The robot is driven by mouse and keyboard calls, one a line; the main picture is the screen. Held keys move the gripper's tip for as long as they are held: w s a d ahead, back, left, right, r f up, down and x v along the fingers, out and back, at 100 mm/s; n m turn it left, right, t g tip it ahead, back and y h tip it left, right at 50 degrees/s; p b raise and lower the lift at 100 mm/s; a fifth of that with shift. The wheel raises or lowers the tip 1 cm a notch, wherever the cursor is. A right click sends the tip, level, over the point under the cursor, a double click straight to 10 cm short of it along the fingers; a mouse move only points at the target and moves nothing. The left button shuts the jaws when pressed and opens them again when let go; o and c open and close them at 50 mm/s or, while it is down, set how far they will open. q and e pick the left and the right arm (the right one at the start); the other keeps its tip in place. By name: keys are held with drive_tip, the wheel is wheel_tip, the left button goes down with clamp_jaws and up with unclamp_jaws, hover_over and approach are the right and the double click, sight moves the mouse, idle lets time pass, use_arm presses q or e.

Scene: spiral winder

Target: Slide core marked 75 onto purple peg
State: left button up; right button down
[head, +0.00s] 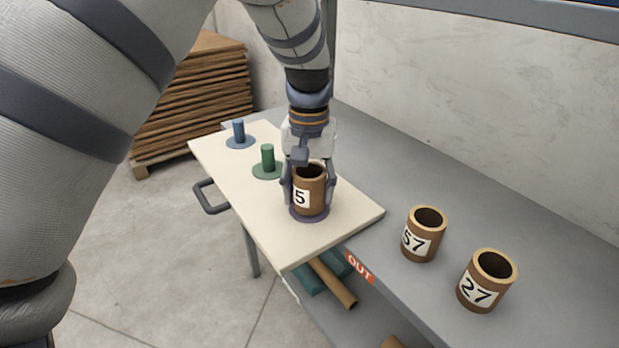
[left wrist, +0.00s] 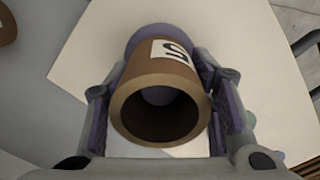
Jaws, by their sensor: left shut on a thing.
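A brown core (head: 309,191) stands at the purple peg's place on the cream board. Its label shows a "5"; the rest of the label is hidden by a finger. My left gripper (head: 309,188) is shut on this core, one finger on each side. The purple base (head: 310,216) of the peg shows just under the core. In the left wrist view the core (left wrist: 160,105) sits between the fingers (left wrist: 162,110), and something purplish shows inside its bore. The purple base (left wrist: 145,38) shows beyond it. The peg itself is mostly hidden. My right gripper is not in view.
The cream board (head: 350,212) also bears a green peg (head: 267,158) and a blue peg (head: 239,131), both bare. Cores marked 57 (head: 421,235) and 27 (head: 487,281) stand on the grey table (head: 450,190) at the right. Stacked brown sheets (head: 195,100) stand behind left.

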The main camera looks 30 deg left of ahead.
use_arm(q)
drive_tip(key=shift+f, duration=0.25)
drive_tip(key=o, duration=1.3)
drive_tip(key=shift+c, duration=0.2)
drive_tip(key=shift+r, duration=0.1)
wheel_tip(320, 180, up, 12)
